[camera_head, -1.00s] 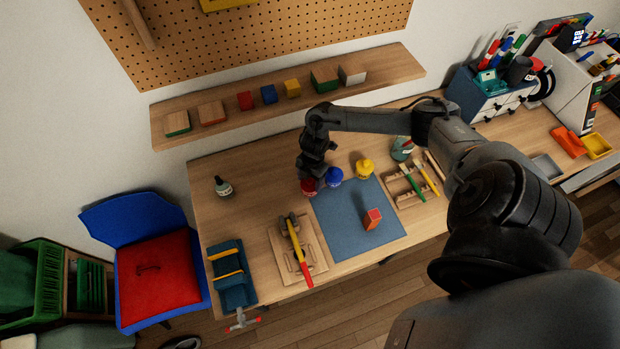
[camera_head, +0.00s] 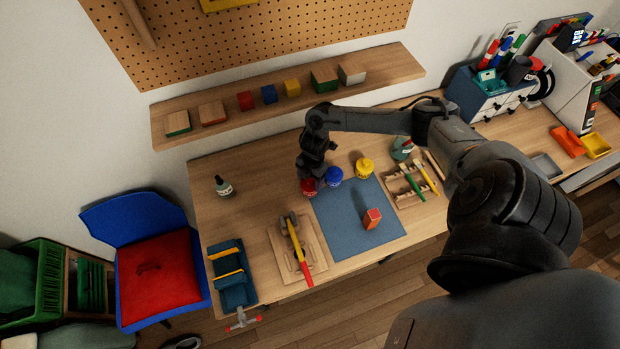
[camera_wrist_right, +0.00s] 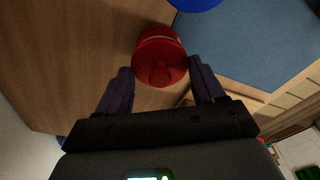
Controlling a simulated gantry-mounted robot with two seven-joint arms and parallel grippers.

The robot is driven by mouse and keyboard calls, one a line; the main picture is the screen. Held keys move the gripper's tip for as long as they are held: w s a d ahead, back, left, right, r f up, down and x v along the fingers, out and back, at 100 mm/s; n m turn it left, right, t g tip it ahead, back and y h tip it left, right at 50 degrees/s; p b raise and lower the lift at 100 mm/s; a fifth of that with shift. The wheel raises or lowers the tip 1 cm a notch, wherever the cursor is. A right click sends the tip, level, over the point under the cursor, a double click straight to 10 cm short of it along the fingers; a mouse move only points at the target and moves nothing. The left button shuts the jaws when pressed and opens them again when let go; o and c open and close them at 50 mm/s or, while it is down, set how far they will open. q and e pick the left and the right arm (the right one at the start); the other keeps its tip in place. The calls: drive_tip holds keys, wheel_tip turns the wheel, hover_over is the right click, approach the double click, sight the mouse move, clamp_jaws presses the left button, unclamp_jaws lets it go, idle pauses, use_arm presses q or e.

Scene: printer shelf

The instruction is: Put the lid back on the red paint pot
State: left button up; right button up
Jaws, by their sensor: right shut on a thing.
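The red paint pot (camera_head: 308,187) stands at the back left corner of the blue mat, beside the blue pot. My right gripper (camera_head: 313,175) is directly over it and hides part of it. In the right wrist view, the red lid with its round knob (camera_wrist_right: 160,75) shows between the fingertips of my right gripper (camera_wrist_right: 163,80), which is shut on the lid. The red pot's body (camera_wrist_right: 158,33) shows right behind the lid, lined up with it. I cannot tell whether the lid is fully seated or slightly raised. My left gripper is not in view.
The blue pot (camera_head: 333,177) is close by on the right, and a yellow pot (camera_head: 365,168) stands farther right. An orange-red block (camera_head: 372,218) is on the blue mat (camera_head: 340,225). The table between bottle and red pot is clear.

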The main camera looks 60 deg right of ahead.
drive_tip(key=o, duration=1.1)
drive_tip(key=shift+r, duration=0.2)
drive_tip(key=shift+r+p, duration=0.4)
drive_tip(key=shift+p, duration=0.2)
wheel_tip(320, 180, up, 4)
drive_tip(key=p, duration=0.4)
drive_tip(key=shift+r+p, duration=0.9)
drive_tip(key=shift+r, duration=0.05)
